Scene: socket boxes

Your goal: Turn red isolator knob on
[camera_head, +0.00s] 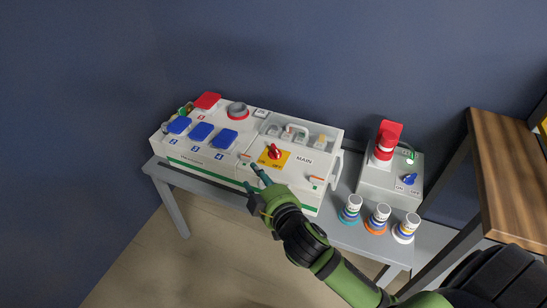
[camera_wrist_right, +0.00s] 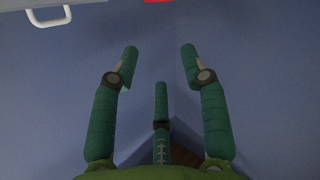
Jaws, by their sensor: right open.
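The red isolator knob (camera_head: 274,151) sits on a yellow plate (camera_head: 283,159) marked ON and OFF, beside the word MAIN on the white socket box (camera_head: 228,176). Its exact angle is too small to read. My right gripper (camera_head: 255,181) is just in front of the box's front edge, below and left of the knob in the head view, and apart from it. In the right wrist view my right gripper (camera_wrist_right: 160,68) has its fingers spread with nothing between them. The knob does not show clearly there. My left gripper is not in view.
The box has blue socket covers (camera_head: 200,131), a red cover (camera_head: 207,100) and a clear lid with a handle (camera_head: 297,129). A smaller box (camera_head: 376,187) with a red plug stands right. Several capped plugs (camera_head: 377,217) stand before it. A wooden-topped table (camera_head: 510,160) is far right.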

